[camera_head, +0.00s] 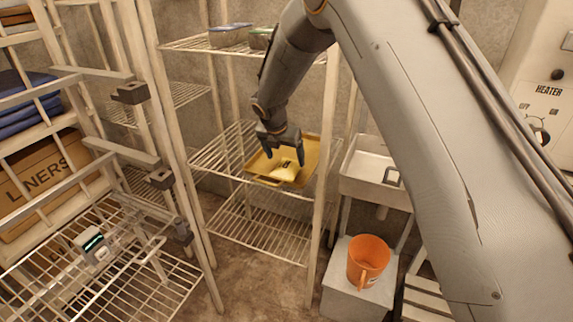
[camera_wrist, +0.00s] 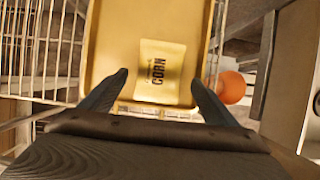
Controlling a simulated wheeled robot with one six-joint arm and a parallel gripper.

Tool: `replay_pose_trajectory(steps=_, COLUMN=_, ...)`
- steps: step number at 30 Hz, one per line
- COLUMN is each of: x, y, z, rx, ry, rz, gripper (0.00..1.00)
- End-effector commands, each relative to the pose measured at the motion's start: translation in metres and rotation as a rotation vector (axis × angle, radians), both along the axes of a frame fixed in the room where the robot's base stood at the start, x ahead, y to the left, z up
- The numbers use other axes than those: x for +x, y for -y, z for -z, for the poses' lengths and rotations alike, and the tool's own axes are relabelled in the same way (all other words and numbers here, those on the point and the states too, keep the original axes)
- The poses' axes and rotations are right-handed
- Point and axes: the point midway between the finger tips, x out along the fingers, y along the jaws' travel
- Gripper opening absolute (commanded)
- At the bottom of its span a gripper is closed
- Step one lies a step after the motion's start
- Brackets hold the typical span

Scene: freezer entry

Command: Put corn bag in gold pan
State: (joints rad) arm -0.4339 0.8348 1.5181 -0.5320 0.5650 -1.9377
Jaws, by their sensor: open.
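The corn bag (camera_head: 285,171) is a yellow packet with dark lettering lying in the gold pan (camera_head: 310,153). In the wrist view the corn bag (camera_wrist: 150,85) reads "CORN" and lies flat on the floor of the pan (camera_wrist: 105,40), near the edge closest to me. The pan rests on a middle wire shelf. My gripper (camera_head: 284,156) is over the pan, close to the bag. In the wrist view my gripper (camera_wrist: 158,82) has its fingers spread wide, one toward each side of the bag, and nothing shows clamped between them.
The wire shelf (camera_head: 215,160) has free room left of the pan. White rack posts (camera_head: 325,140) stand close by. An orange pitcher (camera_head: 368,260) stands on a white box at lower right, below a sink (camera_head: 375,165). Another rack at left holds a "LINERS" box (camera_head: 45,180).

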Motion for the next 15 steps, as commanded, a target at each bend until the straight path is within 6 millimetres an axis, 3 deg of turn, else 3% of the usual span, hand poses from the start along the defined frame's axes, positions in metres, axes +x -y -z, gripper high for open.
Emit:
replay_pose_trajectory(steps=7, x=-0.017, y=-0.007, z=-0.044, rx=0.001, ry=0.001, rz=-0.002, gripper=0.82)
replay_pose_trajectory(steps=15, x=-0.026, y=-0.009, z=-0.065, rx=0.0, ry=-0.001, rz=0.0, gripper=0.82)
